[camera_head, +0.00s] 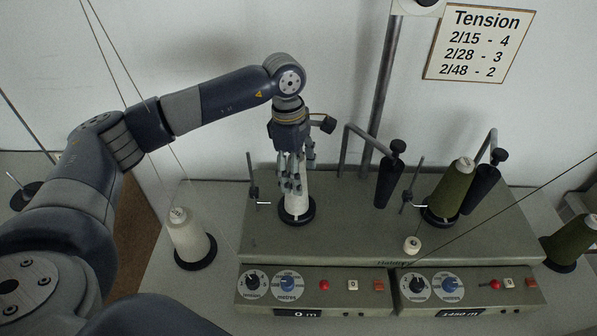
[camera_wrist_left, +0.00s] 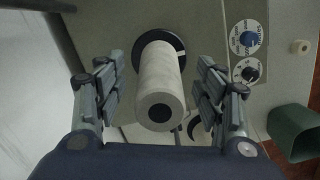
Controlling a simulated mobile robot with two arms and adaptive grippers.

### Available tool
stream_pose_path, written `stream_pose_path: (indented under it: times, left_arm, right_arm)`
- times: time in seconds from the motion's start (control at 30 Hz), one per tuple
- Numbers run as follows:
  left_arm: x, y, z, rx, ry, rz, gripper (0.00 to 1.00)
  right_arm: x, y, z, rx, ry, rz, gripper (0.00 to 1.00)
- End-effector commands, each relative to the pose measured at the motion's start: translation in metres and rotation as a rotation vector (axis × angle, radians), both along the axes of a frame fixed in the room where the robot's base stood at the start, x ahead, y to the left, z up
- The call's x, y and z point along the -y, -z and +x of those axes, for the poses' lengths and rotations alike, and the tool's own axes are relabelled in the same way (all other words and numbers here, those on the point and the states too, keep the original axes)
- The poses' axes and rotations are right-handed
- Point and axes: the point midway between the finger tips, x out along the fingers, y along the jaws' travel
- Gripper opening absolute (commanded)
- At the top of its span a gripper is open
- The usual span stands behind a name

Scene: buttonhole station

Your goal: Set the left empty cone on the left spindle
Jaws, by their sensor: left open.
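The white empty cone (camera_head: 295,204) stands upright over the black disc (camera_head: 297,219) of the left spindle, on the left half of the winder. In the left wrist view the cone (camera_wrist_left: 160,85) points its dark-holed top at the camera, with the black disc (camera_wrist_left: 151,48) behind its base. The spindle itself is hidden by the cone. My left gripper (camera_head: 291,185) is above and around the cone's upper part. Its open fingers (camera_wrist_left: 158,95) lie on both sides of the cone, with a visible gap on each side. My right gripper is not in view.
A full white yarn cone (camera_head: 188,238) stands left of the winder (camera_head: 345,245). An olive cone (camera_head: 450,190) sits on the right spindle, another (camera_head: 572,240) at far right. Thin guide rods and dark tilted cylinders (camera_head: 389,182) rise nearby. A green container (camera_wrist_left: 288,130) shows in the wrist view.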

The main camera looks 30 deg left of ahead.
Motion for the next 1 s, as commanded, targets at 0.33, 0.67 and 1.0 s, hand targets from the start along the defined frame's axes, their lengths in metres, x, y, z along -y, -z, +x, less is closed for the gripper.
stream_pose_path:
  times: [0.33,0.67,1.0]
  left_arm:
    - [-0.008,-0.067,0.0,0.007,-0.002,-0.001,0.64]
    - [-0.013,-0.112,-0.001,0.002,0.0,-0.001,0.64]
    - [-0.014,-0.115,-0.002,0.001,0.0,0.0,0.64]
  right_arm:
    - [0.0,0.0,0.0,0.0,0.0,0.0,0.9]
    - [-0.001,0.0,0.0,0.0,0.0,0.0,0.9]
    - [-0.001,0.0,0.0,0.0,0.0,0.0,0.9]
